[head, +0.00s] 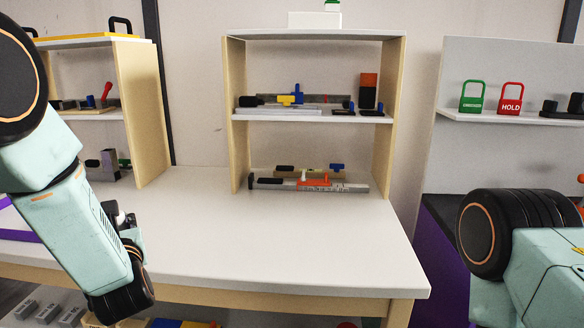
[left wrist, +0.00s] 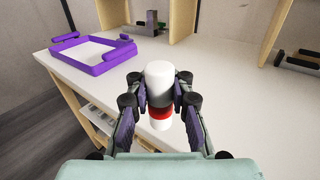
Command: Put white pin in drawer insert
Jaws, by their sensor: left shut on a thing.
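The white pin (left wrist: 158,82) has a rounded white top and a red band lower down. My left gripper (left wrist: 161,104) is shut on it, with dark pads on both sides, in the left wrist view. The pin stands roughly along the gripper's direction, with the bench behind it. In the head view my left gripper (head: 130,232) is over the left front of the bench, partly hidden by my arm. A purple-rimmed tray (left wrist: 98,69) lies on the bench beyond; I cannot tell whether it is the drawer insert. My right gripper is not in view.
The white bench (head: 290,245) is clear in the middle. A wooden rack (head: 239,130) with rulers and small tools stands at the back. Another shelf (head: 147,110) stands at the back left. A side shelf with green and red tags (head: 510,98) is at the right.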

